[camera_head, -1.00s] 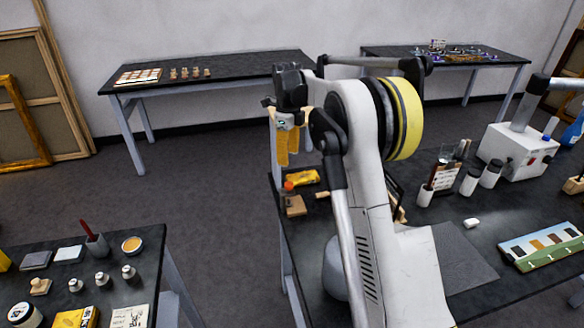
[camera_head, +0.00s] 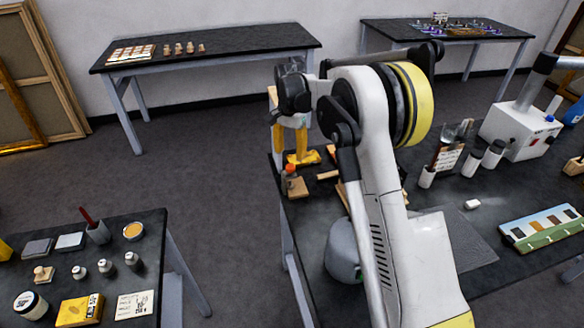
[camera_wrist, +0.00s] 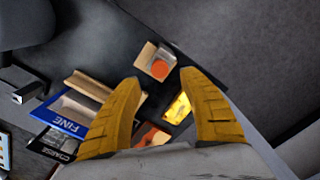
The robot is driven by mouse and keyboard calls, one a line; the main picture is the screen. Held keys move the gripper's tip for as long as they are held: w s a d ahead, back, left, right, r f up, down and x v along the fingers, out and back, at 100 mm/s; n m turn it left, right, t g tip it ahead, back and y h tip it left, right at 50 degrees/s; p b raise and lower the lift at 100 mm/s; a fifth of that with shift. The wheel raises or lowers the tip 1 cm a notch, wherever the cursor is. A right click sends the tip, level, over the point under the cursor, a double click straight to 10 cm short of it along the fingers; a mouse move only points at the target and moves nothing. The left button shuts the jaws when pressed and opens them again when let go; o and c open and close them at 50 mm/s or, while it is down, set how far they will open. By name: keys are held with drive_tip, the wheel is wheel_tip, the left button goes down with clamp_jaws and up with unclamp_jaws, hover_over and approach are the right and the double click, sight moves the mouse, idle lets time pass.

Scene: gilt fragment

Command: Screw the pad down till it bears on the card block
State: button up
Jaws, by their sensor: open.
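My gripper (camera_head: 289,153) has two yellow fingers pointing down above the left end of the dark bench. They are spread apart and empty in the wrist view (camera_wrist: 160,82). A small orange round piece (camera_head: 290,169) stands on a light wooden block (camera_head: 298,188) just below the fingertips. In the wrist view the orange piece (camera_wrist: 159,69) shows from above as a disc on the block (camera_wrist: 144,57), just beyond the fingertips. I cannot tell for certain which piece is the pad or the card block. No contact between the fingers and the orange piece is visible.
A yellow item (camera_wrist: 178,107) lies close to the block, and an orange-brown piece (camera_wrist: 150,134) shows between the fingers. A blue "FINE" packet (camera_wrist: 70,112) and a wooden piece lie to their left. The bench edge is close to the block.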

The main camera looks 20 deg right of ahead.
sight(290, 166)
wheel_tip(290, 166, down, 6)
drive_tip(key=shift+f+b, duration=0.1)
drive_tip(key=shift+b, duration=0.5)
clamp_jaws()
